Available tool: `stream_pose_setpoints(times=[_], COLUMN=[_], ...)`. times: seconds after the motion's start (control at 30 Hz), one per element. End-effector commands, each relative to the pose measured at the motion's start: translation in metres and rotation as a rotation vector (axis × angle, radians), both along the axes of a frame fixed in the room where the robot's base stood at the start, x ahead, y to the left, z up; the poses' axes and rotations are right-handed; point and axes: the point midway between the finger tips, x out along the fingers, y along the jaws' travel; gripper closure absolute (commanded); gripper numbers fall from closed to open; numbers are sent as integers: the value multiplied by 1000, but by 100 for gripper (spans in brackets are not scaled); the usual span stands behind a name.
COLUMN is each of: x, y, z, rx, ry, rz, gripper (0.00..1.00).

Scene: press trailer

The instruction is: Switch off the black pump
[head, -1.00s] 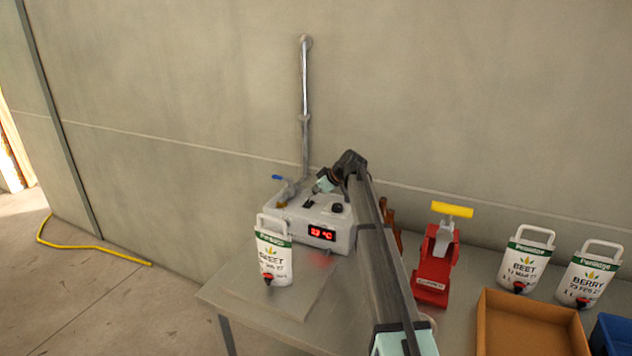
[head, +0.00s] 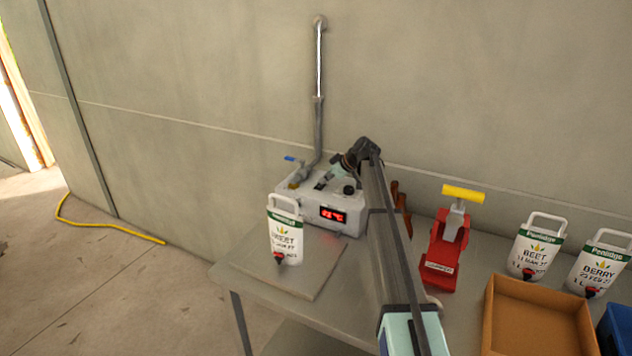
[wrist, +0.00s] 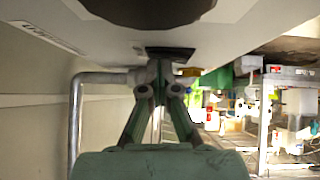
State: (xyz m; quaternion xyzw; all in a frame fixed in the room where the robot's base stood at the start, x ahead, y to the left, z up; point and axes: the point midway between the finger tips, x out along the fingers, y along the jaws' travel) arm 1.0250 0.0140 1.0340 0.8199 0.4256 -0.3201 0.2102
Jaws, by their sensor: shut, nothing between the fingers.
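A pale grey unit (head: 290,205) with a red lit display (head: 332,214) stands on the table against the wall. A black knob (head: 349,190) and a blue-handled valve (head: 293,159) are on its top. I cannot make out a pump that is plainly black. My gripper (head: 326,179) is over the top of the unit, left of the knob. In the wrist view its shut, empty fingertips (wrist: 158,72) are close to a small black rectangular part (wrist: 170,53), which looks like a switch. I cannot tell whether they touch it, or its position.
A white pouch (head: 285,237) stands in front of the unit. A red device with a yellow handle (head: 462,194) is to the right. Further right are two more pouches, an orange-brown tray (head: 500,327) and a blue bin (head: 614,330). A grey pipe (head: 318,95) rises along the wall.

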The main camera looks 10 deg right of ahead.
Motion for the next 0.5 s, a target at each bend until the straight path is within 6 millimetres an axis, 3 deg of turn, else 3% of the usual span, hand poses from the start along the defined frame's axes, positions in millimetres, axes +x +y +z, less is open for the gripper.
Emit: stream_pose_setpoints(times=[0.5], x=[-11], y=[9], z=[-2], rx=[-1], ry=[4], rz=[5], gripper=[100])
